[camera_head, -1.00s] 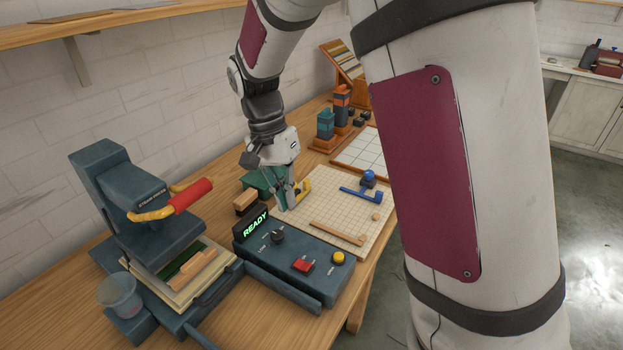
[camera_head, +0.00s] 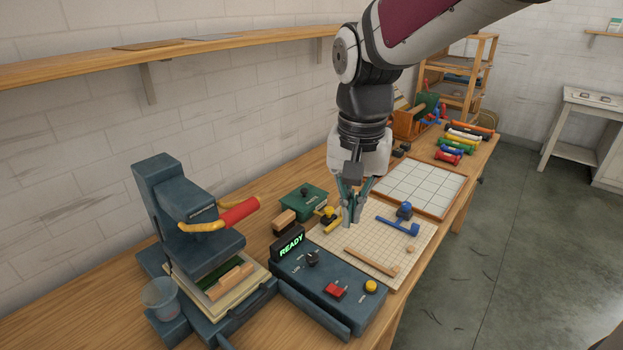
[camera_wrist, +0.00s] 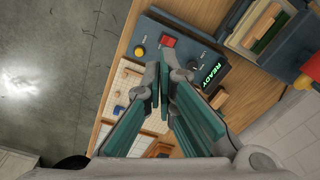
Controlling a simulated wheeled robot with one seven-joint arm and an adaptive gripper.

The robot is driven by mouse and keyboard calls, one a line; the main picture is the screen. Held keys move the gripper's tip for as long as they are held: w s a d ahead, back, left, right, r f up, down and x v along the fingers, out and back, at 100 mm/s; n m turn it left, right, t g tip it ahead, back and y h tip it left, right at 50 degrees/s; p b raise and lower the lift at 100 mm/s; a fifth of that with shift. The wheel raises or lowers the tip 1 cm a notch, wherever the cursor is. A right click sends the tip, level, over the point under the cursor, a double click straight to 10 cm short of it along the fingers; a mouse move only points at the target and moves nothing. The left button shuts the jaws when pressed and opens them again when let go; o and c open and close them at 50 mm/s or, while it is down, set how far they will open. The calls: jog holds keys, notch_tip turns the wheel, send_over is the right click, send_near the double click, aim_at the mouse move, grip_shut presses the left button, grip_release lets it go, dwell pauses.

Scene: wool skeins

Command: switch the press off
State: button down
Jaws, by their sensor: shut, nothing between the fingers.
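The press (camera_head: 185,215) is a blue-grey machine with a red-gripped yellow handle (camera_head: 238,212), at the left of the bench. Its control box (camera_head: 325,290) stands beside it, with a lit green READY display (camera_head: 291,246), a black knob (camera_head: 312,258), a red switch (camera_head: 336,291) and a yellow button (camera_head: 370,286). The wrist view also shows the red switch (camera_wrist: 168,42), yellow button (camera_wrist: 139,51) and display (camera_wrist: 213,74). My gripper (camera_head: 352,220) is shut and empty, pointing down above the gridded mat behind the control box, apart from the switch. The switch's position is too small to tell.
The gridded mat (camera_head: 345,235) holds a blue tool (camera_head: 398,226) and a wooden strip (camera_head: 371,262). A green box (camera_head: 303,202) and a wooden block (camera_head: 285,222) stand near the display. A cup (camera_head: 160,296) is by the press. Wool skeins (camera_head: 470,132) lie at the far end.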

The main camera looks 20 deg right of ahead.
dwell(0.3)
jog(key=m+g+h+b, duration=0.2)
jog(key=m+g+b, duration=0.25)
jog(key=b, duration=0.25)
send_over(337, 290)
jog(key=w+a, duration=0.3)
jog(key=w, duration=0.2)
notch_tip(337, 290, down, 16)
jog(key=shift+a+r+m, duration=0.2)
jog(key=shift+r+m, duration=0.05)
jog(key=shift+m, duration=0.1)
jog(key=shift+s+t, duration=0.1)
jog(key=shift+t, duration=0.15)
jog(key=x, duration=1.4)
jog(key=shift+d+p, duration=0.1)
jog(key=shift+p, duration=0.2)
jog(key=shift+s, duration=0.15)
